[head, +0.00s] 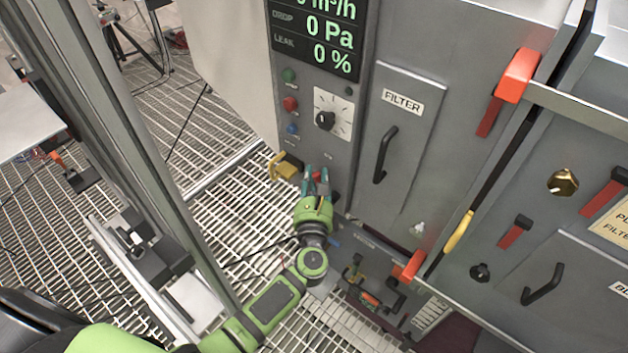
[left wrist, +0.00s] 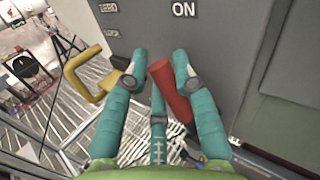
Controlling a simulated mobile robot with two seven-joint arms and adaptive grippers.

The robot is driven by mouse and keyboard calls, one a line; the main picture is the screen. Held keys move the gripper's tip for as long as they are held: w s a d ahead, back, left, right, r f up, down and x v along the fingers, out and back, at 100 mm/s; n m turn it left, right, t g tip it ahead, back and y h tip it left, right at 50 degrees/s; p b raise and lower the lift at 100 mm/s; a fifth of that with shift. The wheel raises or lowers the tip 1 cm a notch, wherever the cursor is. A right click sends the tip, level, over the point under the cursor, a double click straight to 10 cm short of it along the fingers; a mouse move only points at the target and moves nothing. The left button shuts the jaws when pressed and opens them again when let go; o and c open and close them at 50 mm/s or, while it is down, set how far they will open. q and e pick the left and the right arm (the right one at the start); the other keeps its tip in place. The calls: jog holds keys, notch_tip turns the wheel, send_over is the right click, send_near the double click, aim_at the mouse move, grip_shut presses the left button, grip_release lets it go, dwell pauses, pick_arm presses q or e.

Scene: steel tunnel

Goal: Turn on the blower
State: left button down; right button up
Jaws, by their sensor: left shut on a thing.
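My left gripper (head: 316,180) is at the lower front of the grey panel, below the dial. In the left wrist view, its teal fingers (left wrist: 166,72) are closed around a red lever handle (left wrist: 174,92), with the handle between them. The handle slants from upper left to lower right. A white ON label (left wrist: 184,9) is on the panel above it. The blower itself cannot be told apart in these frames. The display (head: 322,30) reads 0 Pa and 0 % in green; its top line is cut off. My right gripper is not in view.
A yellow handle (head: 285,167) sticks out just left of my gripper. A dial (head: 325,120) and coloured buttons (head: 290,104) are above. A FILTER door (head: 393,135) with a black handle is to the right. Red levers (head: 509,85) stand further right. Grated floor (head: 220,215) lies to the left.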

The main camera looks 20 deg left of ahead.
pick_arm(q)
jog(key=shift+s+d+f+m+t+b, duration=0.15)
jog(key=shift+d+m+t+b, duration=0.35)
jog(key=shift+b, duration=0.65)
jog(key=shift+s+d+r+m+b, duration=0.1)
jog(key=shift+d+r+m+b, duration=0.2)
jog(key=shift+m+b, duration=0.15)
jog(key=shift+r, duration=0.15)
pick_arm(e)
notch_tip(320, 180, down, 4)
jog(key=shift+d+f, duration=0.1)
pick_arm(q)
jog(key=c, duration=1.2)
grip_release()
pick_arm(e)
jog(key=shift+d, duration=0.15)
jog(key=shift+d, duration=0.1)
pick_arm(q)
jog(key=v, duration=1.2)
jog(key=shift+f, duration=0.3)
